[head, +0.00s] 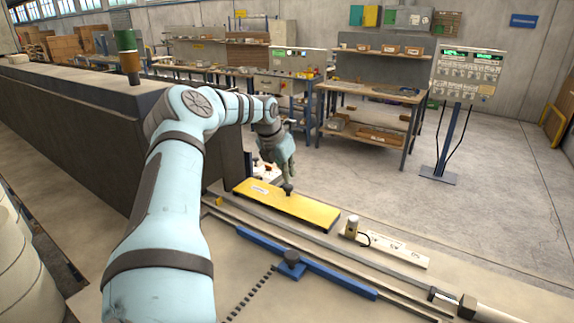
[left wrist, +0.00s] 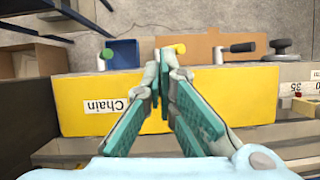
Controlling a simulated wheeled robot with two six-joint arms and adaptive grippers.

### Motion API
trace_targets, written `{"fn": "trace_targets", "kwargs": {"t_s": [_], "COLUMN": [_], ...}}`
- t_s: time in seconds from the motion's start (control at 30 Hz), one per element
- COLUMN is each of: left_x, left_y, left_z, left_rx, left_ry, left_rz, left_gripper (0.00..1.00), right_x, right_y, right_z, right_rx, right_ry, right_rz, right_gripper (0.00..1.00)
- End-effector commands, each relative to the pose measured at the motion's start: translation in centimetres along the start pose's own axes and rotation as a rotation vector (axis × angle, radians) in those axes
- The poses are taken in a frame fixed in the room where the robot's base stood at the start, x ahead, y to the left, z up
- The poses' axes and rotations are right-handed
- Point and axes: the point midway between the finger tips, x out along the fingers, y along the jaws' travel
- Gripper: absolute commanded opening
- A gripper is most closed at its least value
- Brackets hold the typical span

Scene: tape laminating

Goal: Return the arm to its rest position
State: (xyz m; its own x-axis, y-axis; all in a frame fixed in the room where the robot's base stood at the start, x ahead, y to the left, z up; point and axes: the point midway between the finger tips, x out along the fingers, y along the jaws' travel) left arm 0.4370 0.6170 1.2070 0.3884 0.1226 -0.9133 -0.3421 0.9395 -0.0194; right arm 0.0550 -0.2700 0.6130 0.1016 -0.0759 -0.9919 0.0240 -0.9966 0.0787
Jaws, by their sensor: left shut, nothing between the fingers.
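My left arm (head: 175,205) reaches from the lower left of the head view to the yellow board (head: 280,204) on the bench. My left gripper (head: 288,186) points down over the board and is shut with nothing in it. In the left wrist view its teal-padded fingers (left wrist: 164,72) converge above the yellow board (left wrist: 235,95), which carries a white "Chain" label (left wrist: 105,106). I cannot tell whether the fingertips touch the board. My right gripper is in neither view.
A blue rail (head: 330,277) with a dark knob (head: 291,257) lies in front of the board. A white plate (head: 395,250) lies to its right. A dark wall-like block (head: 70,120) runs along the left.

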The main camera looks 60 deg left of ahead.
Motion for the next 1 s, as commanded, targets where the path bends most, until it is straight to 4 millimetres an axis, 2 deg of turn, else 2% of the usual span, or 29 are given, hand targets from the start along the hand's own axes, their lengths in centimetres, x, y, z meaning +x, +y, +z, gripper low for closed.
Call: {"fn": "trace_targets", "kwargs": {"t_s": [0.17,0.4,0.5,0.63,1.0], "left_x": [-2.3,-8.9,-10.7,-11.6,-11.6], "left_y": [-0.1,-0.1,-0.1,-0.1,-0.1], "left_z": [0.2,0.4,0.4,0.3,0.3], "left_rx": [-0.001,0.0,0.0,0.0,0.0], "left_ry": [-0.005,-0.004,0.0,0.003,0.003], "left_rz": [-0.006,-0.002,-0.001,0.0,0.0], "left_gripper": [0.0,0.0,0.0,0.0,0.0], "right_x": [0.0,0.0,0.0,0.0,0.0], "right_y": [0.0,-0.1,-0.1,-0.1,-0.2], "right_z": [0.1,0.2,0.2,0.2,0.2], "right_rx": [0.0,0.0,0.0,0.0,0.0], "right_ry": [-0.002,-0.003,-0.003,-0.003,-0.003], "right_rz": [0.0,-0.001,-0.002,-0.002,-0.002], "right_gripper": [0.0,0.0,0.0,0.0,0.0]}}
